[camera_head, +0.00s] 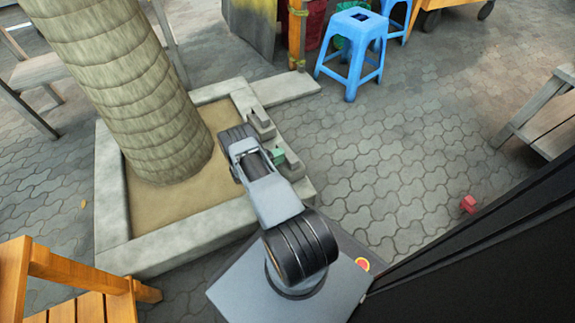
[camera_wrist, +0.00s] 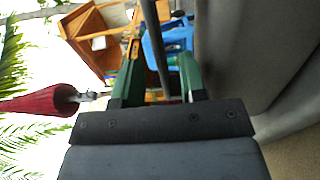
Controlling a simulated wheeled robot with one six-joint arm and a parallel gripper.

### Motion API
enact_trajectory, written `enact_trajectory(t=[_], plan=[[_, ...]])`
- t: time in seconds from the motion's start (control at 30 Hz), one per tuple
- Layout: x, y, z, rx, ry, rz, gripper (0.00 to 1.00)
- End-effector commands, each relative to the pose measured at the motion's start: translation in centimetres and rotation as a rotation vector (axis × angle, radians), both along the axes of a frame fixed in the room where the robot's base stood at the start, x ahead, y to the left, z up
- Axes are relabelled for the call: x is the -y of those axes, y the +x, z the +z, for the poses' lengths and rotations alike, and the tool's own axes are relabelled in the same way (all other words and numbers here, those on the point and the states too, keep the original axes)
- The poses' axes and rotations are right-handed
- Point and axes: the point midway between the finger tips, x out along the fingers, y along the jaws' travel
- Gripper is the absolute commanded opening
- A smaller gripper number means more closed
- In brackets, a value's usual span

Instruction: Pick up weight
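A small red object (camera_head: 468,204) sits on the paving at the right in the head view. It may be the weight, but it is too small to be sure. My gripper (camera_head: 278,156), partly hidden by my arm, shows as a bit of green above the planter's right edge, well left of the red object. In the wrist view my gripper's two green fingers (camera_wrist: 160,65) stand apart with a gap between them. I see nothing held there; a dark pole shows behind the gap. The red object is not visible in the wrist view.
A stone-edged planter (camera_head: 185,240) with a thick trunk (camera_head: 125,85) stands left of my arm. Blue stools (camera_head: 352,45) are at the back. A wooden bench (camera_head: 545,115) is at the right, an orange wooden chair (camera_head: 75,275) at lower left. Paving between is clear.

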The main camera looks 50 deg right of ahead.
Motion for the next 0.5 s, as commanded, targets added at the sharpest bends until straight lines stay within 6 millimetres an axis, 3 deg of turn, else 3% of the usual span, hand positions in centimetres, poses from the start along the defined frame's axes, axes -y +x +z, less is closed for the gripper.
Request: enact_trajectory(t=[0.2, 0.5], plan=[[2.0, -0.7, -0.1, 0.000, 0.000, -0.001, 0.38], [2.3, -0.8, 0.0, 0.000, 0.000, 0.001, 0.37]])
